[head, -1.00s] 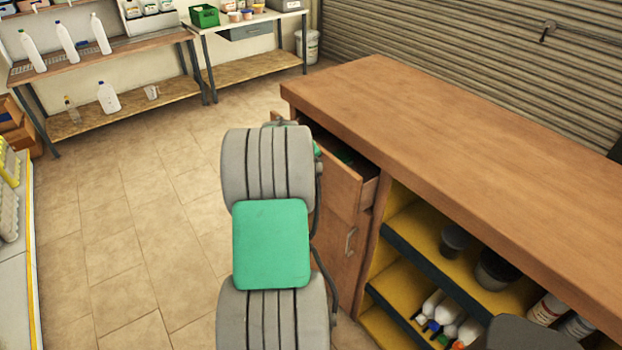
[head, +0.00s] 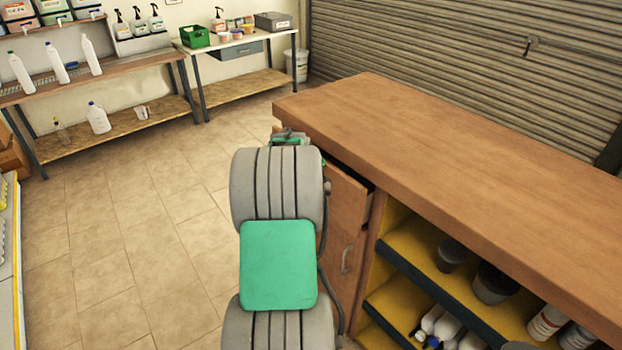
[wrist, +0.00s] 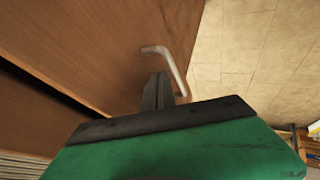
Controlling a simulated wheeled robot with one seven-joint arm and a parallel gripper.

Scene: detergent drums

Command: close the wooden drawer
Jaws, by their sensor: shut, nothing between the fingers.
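The wooden drawer (head: 346,203) is under the left end of the wooden counter (head: 450,150). It still stands out a little, with a narrow dark gap along its top edge. In the wrist view the drawer front (wrist: 105,45) fills the upper left, with a pale metal handle (wrist: 179,72) on it. My gripper (wrist: 158,80) is shut and empty. Its fingertips are at the drawer front beside the handle, and I cannot tell whether they touch it. In the head view my arm hides the fingers and part of the drawer front.
A cabinet door with a metal handle (head: 346,260) is below the drawer. Yellow open shelves (head: 405,240) with tubs and bottles are to its right. The tiled floor (head: 140,230) to the left is clear. Benches with bottles and a green crate (head: 195,37) stand at the back.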

